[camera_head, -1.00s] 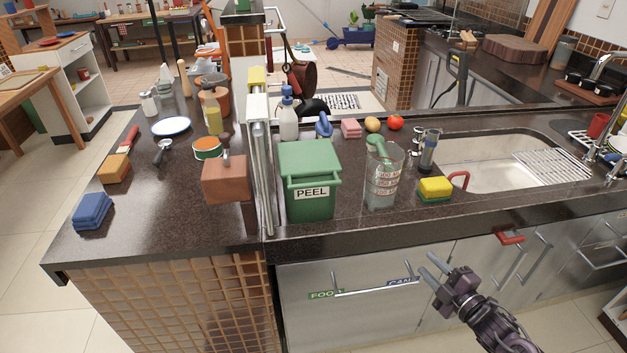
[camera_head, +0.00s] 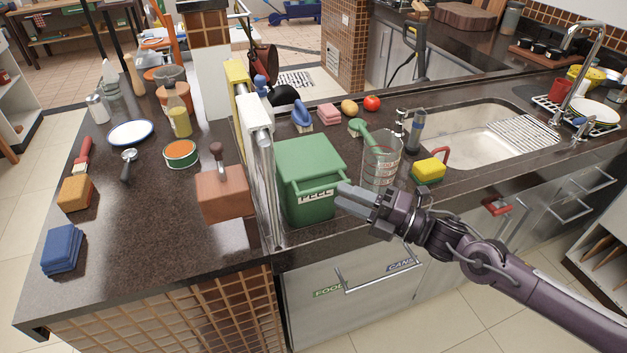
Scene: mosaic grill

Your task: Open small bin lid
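The small green bin (camera_head: 306,204) marked PEEL stands on the dark counter, left of the sink. Its green lid (camera_head: 309,157) is closed. My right gripper (camera_head: 341,199) is at the bin's front right, in front of the label's right end, with its fingers pointing left toward the bin. Whether the fingers touch the bin cannot be told. Its two fingers look close together, and the gap between them does not show clearly. My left gripper is not in view.
Metal rails and a white roll (camera_head: 257,125) stand close on the bin's left.

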